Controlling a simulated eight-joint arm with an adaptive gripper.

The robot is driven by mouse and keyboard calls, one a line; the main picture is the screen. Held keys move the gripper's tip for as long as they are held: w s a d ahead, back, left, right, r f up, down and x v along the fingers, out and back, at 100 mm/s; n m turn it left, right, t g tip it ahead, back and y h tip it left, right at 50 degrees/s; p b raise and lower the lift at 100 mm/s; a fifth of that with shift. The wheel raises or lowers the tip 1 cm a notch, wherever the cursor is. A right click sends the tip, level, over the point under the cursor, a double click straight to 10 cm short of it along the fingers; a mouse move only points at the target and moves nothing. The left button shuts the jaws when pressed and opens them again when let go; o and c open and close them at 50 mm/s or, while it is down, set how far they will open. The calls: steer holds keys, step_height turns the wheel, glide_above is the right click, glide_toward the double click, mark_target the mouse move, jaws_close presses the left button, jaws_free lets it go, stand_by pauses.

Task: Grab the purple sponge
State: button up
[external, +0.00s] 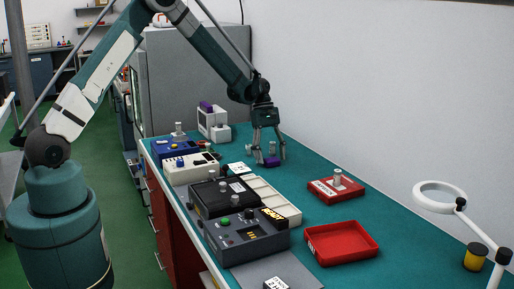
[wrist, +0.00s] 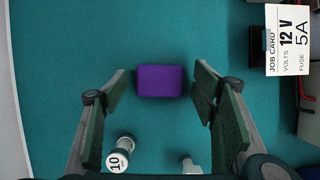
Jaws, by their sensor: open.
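The purple sponge (wrist: 161,81) lies flat on the teal bench, a small block in the upper middle of the wrist view. In the external view the purple sponge (external: 271,160) shows low between the fingers of my gripper (external: 269,160). In the wrist view my gripper (wrist: 160,92) is open, with one finger to the left and one to the right of the sponge. Bare bench shows between each finger and the sponge, so they look apart. The exact height of the fingertips over the bench is hard to tell.
A white cylinder marked 10 (wrist: 119,153) stands near the left finger, and another pale piece (wrist: 191,165) is close by. A job card (wrist: 287,40) is at right. A red tray (external: 341,242), a red block (external: 336,188) and grey equipment (external: 245,235) stand along the bench.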

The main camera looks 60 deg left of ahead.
mark_target(271, 158)
steer(key=shift+c, duration=0.4)
steer(key=c, duration=0.8)
steer(key=shift+r, duration=5)
